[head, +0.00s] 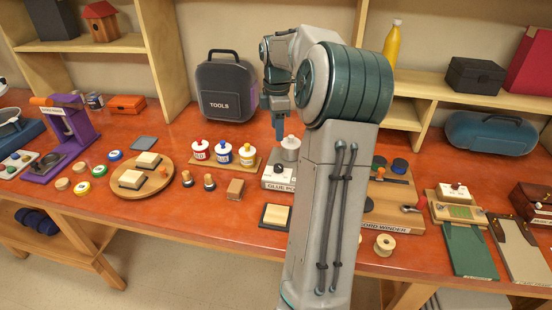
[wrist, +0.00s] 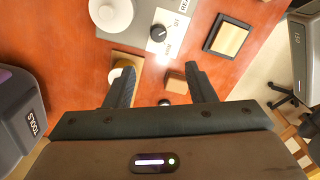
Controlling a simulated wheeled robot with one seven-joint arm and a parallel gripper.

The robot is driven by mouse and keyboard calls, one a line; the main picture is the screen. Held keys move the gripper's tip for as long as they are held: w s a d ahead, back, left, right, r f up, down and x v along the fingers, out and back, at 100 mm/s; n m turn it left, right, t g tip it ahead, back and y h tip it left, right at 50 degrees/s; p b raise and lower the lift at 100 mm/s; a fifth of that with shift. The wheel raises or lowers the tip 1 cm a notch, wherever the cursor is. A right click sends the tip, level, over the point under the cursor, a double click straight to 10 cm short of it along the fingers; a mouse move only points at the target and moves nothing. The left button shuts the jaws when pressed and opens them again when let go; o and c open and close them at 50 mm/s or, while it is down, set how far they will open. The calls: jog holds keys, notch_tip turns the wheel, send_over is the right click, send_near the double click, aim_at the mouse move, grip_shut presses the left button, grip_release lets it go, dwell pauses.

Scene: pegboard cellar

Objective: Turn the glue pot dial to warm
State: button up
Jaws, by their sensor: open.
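My arm hides the box's right side. In the head view my gripper (head: 280,128) hangs above the pot.
A dark tool case (head: 228,90) stands behind, left of my gripper. Several glue bottles (head: 223,153) stand on a wooden tray left of the pot. A wooden block (head: 235,189) and a dark-framed pad (head: 275,216) lie in front. The cord winder (head: 392,215) is to the right.

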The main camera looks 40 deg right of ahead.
aim_at(278, 166)
jog(key=f, duration=0.9)
jog(key=f+p, duration=0.1)
jog(key=f, duration=0.4)
jog(key=shift+d, duration=0.25)
jog(key=shift+r, duration=0.1)
jog(key=c, duration=1)
